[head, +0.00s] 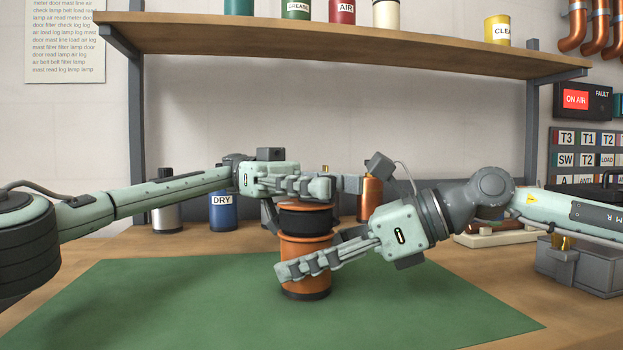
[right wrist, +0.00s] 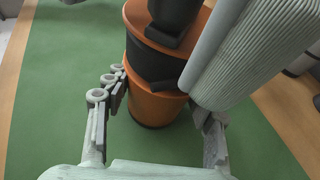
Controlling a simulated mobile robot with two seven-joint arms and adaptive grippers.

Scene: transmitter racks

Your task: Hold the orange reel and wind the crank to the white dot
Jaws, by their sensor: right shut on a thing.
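The orange reel (head: 303,247), with a dark band around its upper part, stands upright on the green mat (head: 150,305). My right gripper (head: 308,262) is shut on the reel's lower body, with one finger across its near side. In the right wrist view the reel (right wrist: 155,108) sits between the fingers of the right gripper (right wrist: 158,112). My left gripper (head: 335,186) is at the top of the reel, its fingers pointing right. Whether it grips anything is unclear. The crank and the white dot cannot be made out; the left gripper and arm cover much of the reel's top.
A silver canister (head: 166,215), a blue DRY can (head: 222,212) and a copper-coloured bottle (head: 370,195) stand behind the mat. A grey box (head: 590,268) is at the right. A shelf (head: 330,40) with cans hangs above. The mat's left and front are clear.

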